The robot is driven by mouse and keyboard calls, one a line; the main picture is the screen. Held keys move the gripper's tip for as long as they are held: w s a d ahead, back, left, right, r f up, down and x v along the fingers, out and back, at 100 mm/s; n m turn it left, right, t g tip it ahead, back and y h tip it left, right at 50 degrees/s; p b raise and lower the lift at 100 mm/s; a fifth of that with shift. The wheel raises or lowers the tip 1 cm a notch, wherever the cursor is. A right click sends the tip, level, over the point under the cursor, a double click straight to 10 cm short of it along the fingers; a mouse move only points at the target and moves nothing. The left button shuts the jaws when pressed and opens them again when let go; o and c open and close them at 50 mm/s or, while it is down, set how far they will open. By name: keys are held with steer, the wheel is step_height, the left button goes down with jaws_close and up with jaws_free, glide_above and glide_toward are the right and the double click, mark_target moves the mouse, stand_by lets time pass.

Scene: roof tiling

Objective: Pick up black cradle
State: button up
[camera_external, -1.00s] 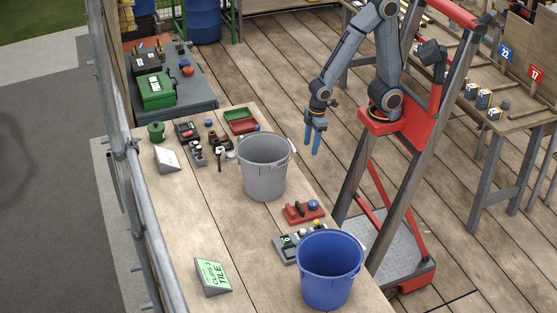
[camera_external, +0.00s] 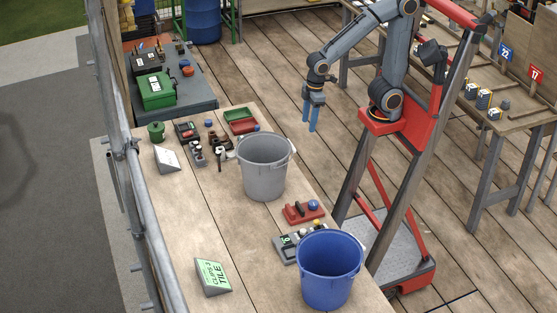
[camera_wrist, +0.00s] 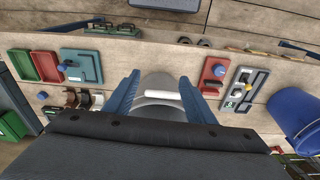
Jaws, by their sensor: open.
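My gripper (camera_external: 309,126) hangs in the air over the deck, right of the grey bucket and beyond the bench's edge. Its two blue fingers point down, spread apart with nothing between them. In the wrist view my gripper (camera_wrist: 160,88) frames the grey bucket below. A small dark, curved piece (camera_external: 215,138) on the bench left of the grey bucket may be the black cradle. Brown curved pieces (camera_wrist: 72,97) show at the left in the wrist view. I cannot tell for certain which piece is the black cradle.
The grey bucket (camera_external: 263,169) and blue bucket (camera_external: 330,272) stand tall on the bench (camera_external: 180,215). A red block (camera_external: 304,212) and a grey tray (camera_external: 284,250) lie between them. Small trays and parts crowd the bench's far end. The bench's near left part is mostly clear.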

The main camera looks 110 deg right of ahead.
steer(key=w+d+r+m+b, duration=0.1)
steer(key=w+d+m, duration=0.4)
steer(key=w, duration=0.5)
steer(key=w+d+r+m+b, duration=0.15)
steer(key=w+d+m, duration=0.25)
steer(key=w+d, duration=0.5)
steer(key=w+d+f+m+g, duration=0.1)
steer(key=w+d+f+m, duration=0.2)
steer(key=w+d+m, duration=0.85)
steer(key=d+f+n, duration=0.1)
steer(key=d+f, duration=0.1)
steer(key=f, duration=0.3)
steer(key=d+f+n, duration=0.1)
steer(key=f, duration=0.4)
steer(key=d+f+n, duration=0.1)
steer(key=d+f, duration=0.1)
steer(key=f, duration=0.4)
steer(key=shift+w+d, duration=0.25)
steer(key=shift+d, duration=0.1)
steer(key=shift+s+f+p, duration=0.1)
steer(key=shift+f+p, duration=1.45)
steer(key=shift+f, duration=2.1)
steer(key=c, duration=1.2)
